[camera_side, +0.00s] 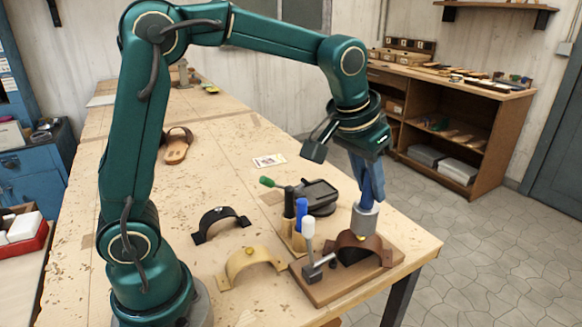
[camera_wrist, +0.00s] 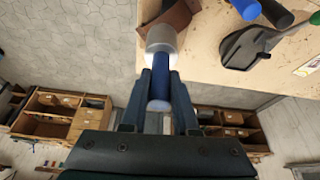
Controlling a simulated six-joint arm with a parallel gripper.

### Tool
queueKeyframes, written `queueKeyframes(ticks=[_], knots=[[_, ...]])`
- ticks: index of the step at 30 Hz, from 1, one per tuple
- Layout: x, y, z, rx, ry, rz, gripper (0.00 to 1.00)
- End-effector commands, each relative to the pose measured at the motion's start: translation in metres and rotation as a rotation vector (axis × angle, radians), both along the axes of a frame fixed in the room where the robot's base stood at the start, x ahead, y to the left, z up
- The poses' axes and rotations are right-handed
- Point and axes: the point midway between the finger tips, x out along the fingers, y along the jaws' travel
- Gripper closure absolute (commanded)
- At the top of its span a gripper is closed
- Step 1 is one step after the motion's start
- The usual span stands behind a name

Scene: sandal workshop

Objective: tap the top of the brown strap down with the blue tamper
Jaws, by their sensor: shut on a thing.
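My gripper (camera_side: 368,172) is shut on the blue handle of the tamper (camera_side: 365,220), which hangs upright with its grey cylindrical head down. The brown strap (camera_side: 350,248) arches over a wooden board (camera_side: 330,284) at the table's front right corner. The tamper head is at the top of the arch, right of its middle; I cannot tell whether it touches. A small yellowish spot shows just under the head. In the wrist view, the tamper (camera_wrist: 161,40) sits between my fingers, with the brown strap (camera_wrist: 178,16) partly hidden behind its head.
A dark cast tool (camera_side: 318,195) lies behind. Black (camera_side: 220,223) and tan straps (camera_side: 250,265) lie left.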

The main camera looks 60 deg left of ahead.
Motion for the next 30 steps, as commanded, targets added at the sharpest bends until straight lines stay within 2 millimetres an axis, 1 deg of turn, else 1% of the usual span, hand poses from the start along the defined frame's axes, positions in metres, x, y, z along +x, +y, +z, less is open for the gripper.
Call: queueKeyframes(ticks=[1,4,12,14,19,23,27,30], knots=[[0.001,0.000,0.008,0.000,-0.007,0.000,1.00],[0.001,0.000,0.015,-0.001,-0.005,0.000,1.00],[0.000,0.000,0.015,0.000,-0.002,0.000,1.00],[0.000,0.000,0.009,0.000,0.001,0.000,1.00],[-0.001,0.000,-0.024,0.001,0.005,0.000,1.00],[0.001,0.000,-0.016,0.000,-0.004,0.001,1.00],[0.002,0.000,0.004,0.000,-0.008,0.000,1.00],[0.001,0.000,0.014,0.000,-0.006,0.000,1.00]])
